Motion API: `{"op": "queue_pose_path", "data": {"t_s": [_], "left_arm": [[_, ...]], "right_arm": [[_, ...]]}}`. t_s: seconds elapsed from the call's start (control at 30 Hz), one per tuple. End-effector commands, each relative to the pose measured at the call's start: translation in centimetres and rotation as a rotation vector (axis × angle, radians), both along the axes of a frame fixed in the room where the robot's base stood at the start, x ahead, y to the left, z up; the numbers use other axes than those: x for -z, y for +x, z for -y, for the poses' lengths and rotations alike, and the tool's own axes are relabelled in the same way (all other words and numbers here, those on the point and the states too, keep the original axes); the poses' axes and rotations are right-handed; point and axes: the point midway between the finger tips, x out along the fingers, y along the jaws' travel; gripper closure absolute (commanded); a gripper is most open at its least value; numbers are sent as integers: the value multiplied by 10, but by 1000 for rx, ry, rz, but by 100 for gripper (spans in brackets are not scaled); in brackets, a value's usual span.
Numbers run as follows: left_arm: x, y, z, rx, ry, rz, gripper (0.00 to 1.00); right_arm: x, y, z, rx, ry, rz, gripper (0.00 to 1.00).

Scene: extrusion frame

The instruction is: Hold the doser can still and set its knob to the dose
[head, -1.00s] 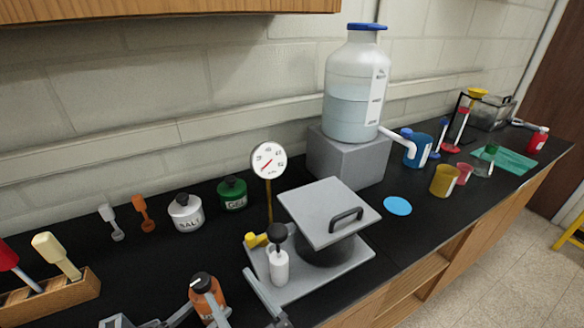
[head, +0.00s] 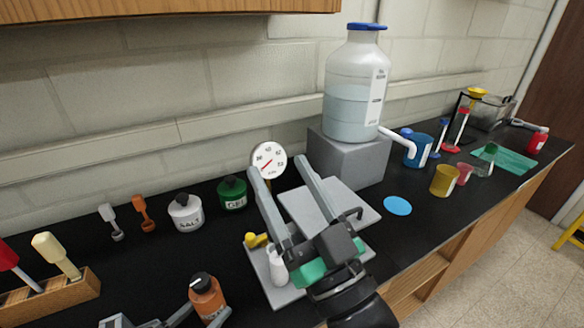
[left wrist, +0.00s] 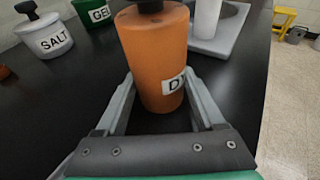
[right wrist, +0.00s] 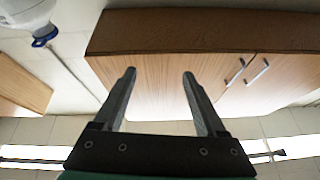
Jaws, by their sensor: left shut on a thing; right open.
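The doser can is an orange cylinder (head: 207,298) with a black knob (head: 202,281) on top, standing at the front of the black bench. In the left wrist view the can (left wrist: 157,50) stands upright with part of a "D…" label showing; its knob (left wrist: 150,6) is cut by the top edge. My left gripper (head: 203,313) is shut around the can's body, a finger on each side. My right gripper (head: 278,168) is open and empty, raised above the grey plate to the right of the can. The knob's setting is too small to read.
A grey press plate (head: 330,205), white bottle (head: 278,266) and dial gauge (head: 268,159) stand right of the can. The salt jar (head: 186,212) and gel jar (head: 232,193) stand behind it. A wooden tool block (head: 50,300) is at left.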

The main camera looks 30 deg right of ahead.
Motion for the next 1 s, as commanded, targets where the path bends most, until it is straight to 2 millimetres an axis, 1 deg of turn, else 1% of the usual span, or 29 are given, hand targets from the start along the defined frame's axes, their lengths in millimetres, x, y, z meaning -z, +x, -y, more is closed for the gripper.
{"op": "queue_pose_path", "data": {"t_s": [0.03,0.1,0.2,0.73,0.77,0.87,0.9,0.97,1.0], "left_arm": [[1,0,0,1,0,-2,60],[1,0,0,1,0,-2,60],[1,0,0,1,0,-2,60],[1,0,0,1,0,-2,60],[1,0,0,1,0,-2,60],[1,0,0,1,1,-1,60],[1,0,0,1,1,-1,60],[1,0,0,0,1,-1,60],[0,0,0,0,1,-1,60]], "right_arm": [[-6,-2,3,4,1,14,26],[-12,-4,6,8,4,25,26],[-16,-5,7,10,5,34,26],[-14,-3,8,15,6,31,26],[-8,0,9,19,4,16,26],[33,12,-6,6,-13,-73,26],[58,15,-17,-12,-24,-123,26],[98,17,-38,-44,-48,-203,26],[125,16,-52,-66,-66,-255,26]]}}
